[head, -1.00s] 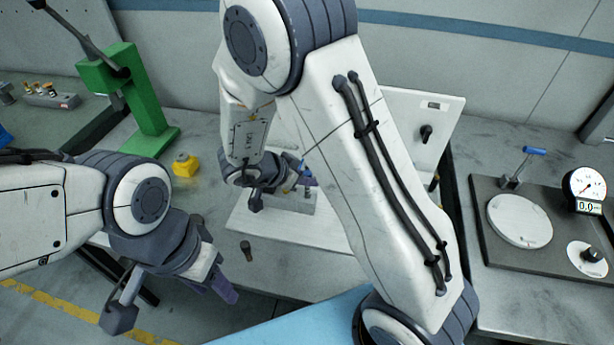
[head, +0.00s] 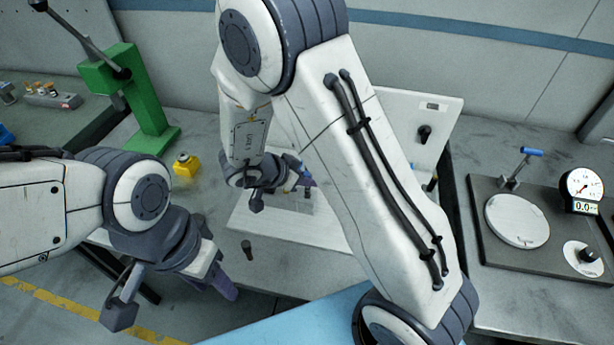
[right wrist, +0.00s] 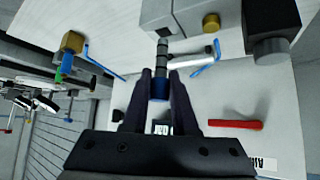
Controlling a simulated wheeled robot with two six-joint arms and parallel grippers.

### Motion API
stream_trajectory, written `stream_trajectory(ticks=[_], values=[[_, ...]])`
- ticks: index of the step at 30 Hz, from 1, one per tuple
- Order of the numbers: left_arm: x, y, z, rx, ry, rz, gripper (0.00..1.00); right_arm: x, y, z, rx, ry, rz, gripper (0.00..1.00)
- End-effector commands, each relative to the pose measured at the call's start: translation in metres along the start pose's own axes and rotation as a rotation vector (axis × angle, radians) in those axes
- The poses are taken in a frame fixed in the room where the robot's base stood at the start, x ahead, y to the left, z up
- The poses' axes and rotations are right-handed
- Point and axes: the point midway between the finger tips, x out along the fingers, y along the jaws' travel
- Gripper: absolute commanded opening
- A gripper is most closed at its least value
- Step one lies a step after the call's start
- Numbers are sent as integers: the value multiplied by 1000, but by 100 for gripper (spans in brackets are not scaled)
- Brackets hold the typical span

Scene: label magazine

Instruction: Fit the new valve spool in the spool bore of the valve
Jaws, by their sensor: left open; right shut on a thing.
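My right gripper (head: 307,181) is low over the white panel and shut on the valve spool. In the right wrist view its fingers (right wrist: 158,88) close around the blue end of the spool (right wrist: 161,58). The spool's ringed metal shaft points away from me toward a grey block (right wrist: 156,12), seemingly the valve. The shaft's far tip meets or overlaps the block's near edge; I cannot tell whether it is inside the bore. In the head view my right arm partly hides this area. My left gripper (head: 222,286) is open and empty in front of the bench.
A silver cylinder (right wrist: 192,59) lies beside the spool near a blue tool. A red bar (right wrist: 236,124) lies on the panel. A green press (head: 138,100), yellow block (head: 186,164) and dark peg (head: 247,250) are on the bench.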

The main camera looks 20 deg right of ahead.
Motion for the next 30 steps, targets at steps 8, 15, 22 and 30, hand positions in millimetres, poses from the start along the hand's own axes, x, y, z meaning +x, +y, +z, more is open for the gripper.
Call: stream_trajectory(ticks=[8,15,22,30], values=[[-4,0,0,0,0,0,50,0,0,0,0,0,-1,0],[-4,0,0,0,0,0,50,0,0,0,0,0,-1,0],[-1,0,0,0,0,0,50,4,0,4,-1,0,-1,0],[3,0,0,0,0,0,50,9,0,9,0,0,-1,0]])
